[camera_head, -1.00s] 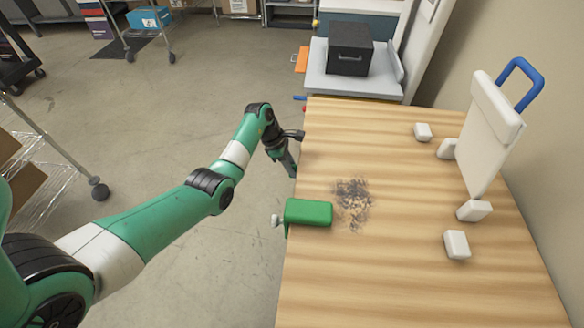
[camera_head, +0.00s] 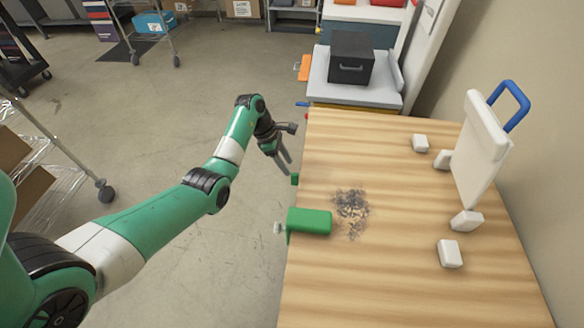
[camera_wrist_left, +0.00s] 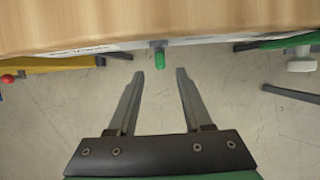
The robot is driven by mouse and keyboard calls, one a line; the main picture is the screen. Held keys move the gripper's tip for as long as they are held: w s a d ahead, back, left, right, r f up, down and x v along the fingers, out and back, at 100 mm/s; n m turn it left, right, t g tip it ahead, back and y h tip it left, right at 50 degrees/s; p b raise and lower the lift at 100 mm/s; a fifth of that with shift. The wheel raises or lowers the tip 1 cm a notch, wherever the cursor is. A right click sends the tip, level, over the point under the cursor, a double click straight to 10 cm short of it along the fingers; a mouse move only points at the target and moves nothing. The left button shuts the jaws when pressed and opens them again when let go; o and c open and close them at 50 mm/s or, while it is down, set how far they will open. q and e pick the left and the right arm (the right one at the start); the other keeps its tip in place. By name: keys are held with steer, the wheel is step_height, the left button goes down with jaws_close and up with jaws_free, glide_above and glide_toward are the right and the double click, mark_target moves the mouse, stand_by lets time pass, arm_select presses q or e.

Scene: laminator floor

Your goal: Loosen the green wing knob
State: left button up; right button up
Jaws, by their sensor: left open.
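The green wing knob (camera_head: 294,178) shows as a small green piece at the left edge of the wooden table. In the left wrist view the knob (camera_wrist_left: 159,60) sticks out on a grey stem from under the table edge. My left gripper (camera_head: 283,171) is open and empty, off the left side of the table. In the left wrist view its two fingers (camera_wrist_left: 159,73) point at the knob, one to each side of its line. The knob is just past the fingertips and apart from them. My right gripper is not in view.
A green block (camera_head: 310,222) with a pale knob (camera_head: 278,228) is at the table's left edge, nearer me. A white panel with a blue handle (camera_head: 508,100) and several white blocks stand at right. Dark scuffs (camera_head: 351,206) mark the wooden table (camera_head: 400,285). Open floor lies left.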

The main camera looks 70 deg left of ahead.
arm_select(q)
steer(key=p+v, duration=0.1)
steer(key=v, duration=0.3)
steer(key=shift+r, duration=0.25)
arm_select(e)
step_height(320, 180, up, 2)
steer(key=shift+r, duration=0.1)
